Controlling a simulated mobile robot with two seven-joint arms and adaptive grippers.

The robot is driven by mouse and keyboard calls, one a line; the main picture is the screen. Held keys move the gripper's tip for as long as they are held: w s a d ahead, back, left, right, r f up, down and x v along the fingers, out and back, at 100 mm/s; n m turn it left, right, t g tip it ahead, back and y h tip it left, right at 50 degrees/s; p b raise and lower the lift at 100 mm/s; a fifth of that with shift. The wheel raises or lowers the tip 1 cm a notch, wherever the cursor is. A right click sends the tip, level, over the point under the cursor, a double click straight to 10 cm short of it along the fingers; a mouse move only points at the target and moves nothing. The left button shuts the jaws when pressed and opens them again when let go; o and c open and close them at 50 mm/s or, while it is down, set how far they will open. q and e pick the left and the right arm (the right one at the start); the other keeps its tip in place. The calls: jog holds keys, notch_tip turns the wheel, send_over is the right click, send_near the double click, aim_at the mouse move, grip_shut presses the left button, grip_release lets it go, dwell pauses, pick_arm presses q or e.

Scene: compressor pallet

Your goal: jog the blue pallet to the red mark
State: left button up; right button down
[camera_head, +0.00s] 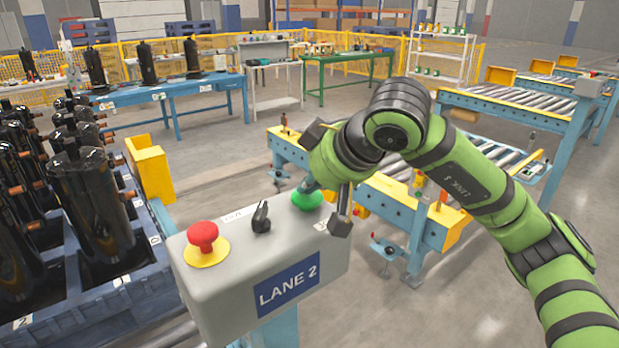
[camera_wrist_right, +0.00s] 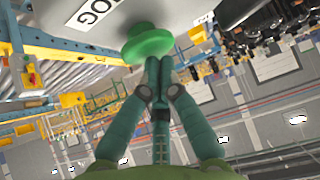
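The blue pallet (camera_head: 110,302) is at the left in the head view, carrying several black compressors (camera_head: 92,205). A grey control box (camera_head: 225,290) marked LANE 2 stands at its right. On the box are a red mushroom button (camera_head: 203,237) on a yellow disc, a black selector (camera_head: 261,217) and a green button (camera_head: 306,199). My right gripper (camera_head: 309,184) is at the green button. In the right wrist view its closed fingertips (camera_wrist_right: 165,68) meet the green button (camera_wrist_right: 147,42), beside a JOG label (camera_wrist_right: 97,12). I cannot tell whether the button is pressed. I cannot make out the red mark.
Roller conveyors (camera_head: 520,100) with blue and yellow frames stand at the right. A blue workbench (camera_head: 180,90) and a green table (camera_head: 348,57) are at the back, near yellow fencing. A yellow block (camera_head: 151,170) stands by the pallet. Grey floor is open in the middle.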

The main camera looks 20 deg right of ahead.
aim_at(311, 198)
notch_tip(311, 198, up, 3)
jog(key=shift+r+p, duration=0.15)
jog(key=shift+p, duration=0.4)
pick_arm(q)
jog(key=b, duration=0.1)
jog(key=f+b, duration=0.1)
jog(key=b, duration=0.1)
jog(key=shift+w+f, duration=0.1)
jog(key=shift+w, duration=0.2)
pick_arm(e)
jog(key=v, duration=0.9)
jog(key=shift+s+d, duration=0.2)
jog(key=shift+s, duration=0.1)
jog(key=shift+s+r, duration=0.1)
jog(key=shift+r, duration=0.05)
pick_arm(q)
jog(key=shift+w, duration=0.15)
